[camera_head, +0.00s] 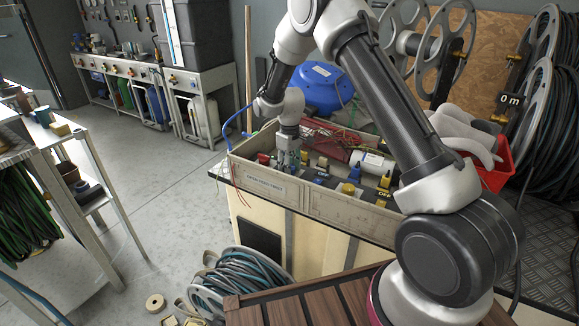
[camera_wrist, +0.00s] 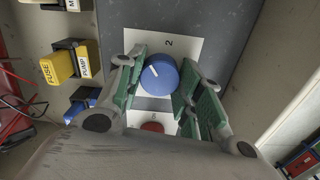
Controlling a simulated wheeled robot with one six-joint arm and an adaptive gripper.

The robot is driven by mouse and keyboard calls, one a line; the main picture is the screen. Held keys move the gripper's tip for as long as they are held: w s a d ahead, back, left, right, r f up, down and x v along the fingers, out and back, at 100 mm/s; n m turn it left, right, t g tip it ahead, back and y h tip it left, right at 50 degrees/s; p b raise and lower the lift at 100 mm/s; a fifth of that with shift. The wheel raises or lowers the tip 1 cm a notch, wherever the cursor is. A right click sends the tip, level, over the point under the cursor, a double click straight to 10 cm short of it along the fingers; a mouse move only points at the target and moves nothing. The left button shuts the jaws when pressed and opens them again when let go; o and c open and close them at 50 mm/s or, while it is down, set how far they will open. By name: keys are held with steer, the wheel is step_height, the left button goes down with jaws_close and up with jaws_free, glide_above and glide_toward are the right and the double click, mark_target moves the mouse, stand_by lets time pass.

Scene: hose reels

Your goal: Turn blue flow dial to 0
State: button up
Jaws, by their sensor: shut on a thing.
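The blue flow dial (camera_wrist: 165,79) is a round knob on a white plate (camera_wrist: 190,46) marked "2" in the wrist view. A short white pointer mark shows on its upper left face. My gripper (camera_wrist: 163,84) has its green pads on either side of the dial and is shut on it. In the head view my gripper (camera_head: 288,160) reaches down into the left part of the panel box, and the dial there is hidden behind it. Other scale marks on the plate are mostly covered by the fingers.
A red button (camera_wrist: 152,127) lies just below the dial. Yellow switches labelled FUSE (camera_wrist: 56,68) and PUMP (camera_wrist: 84,62), and a blue one (camera_wrist: 76,111), stand to the left. The panel box wall (camera_head: 325,208) rises around the controls.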

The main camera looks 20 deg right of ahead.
steer(key=n, duration=0.5)
steer(key=shift+n, duration=0.3)
steer(key=n, duration=0.5)
steer(key=shift+n, duration=0.3)
steer(key=o, duration=1)
steer(key=shift+o, duration=0.2)
step_height(320, 180, up, 12)
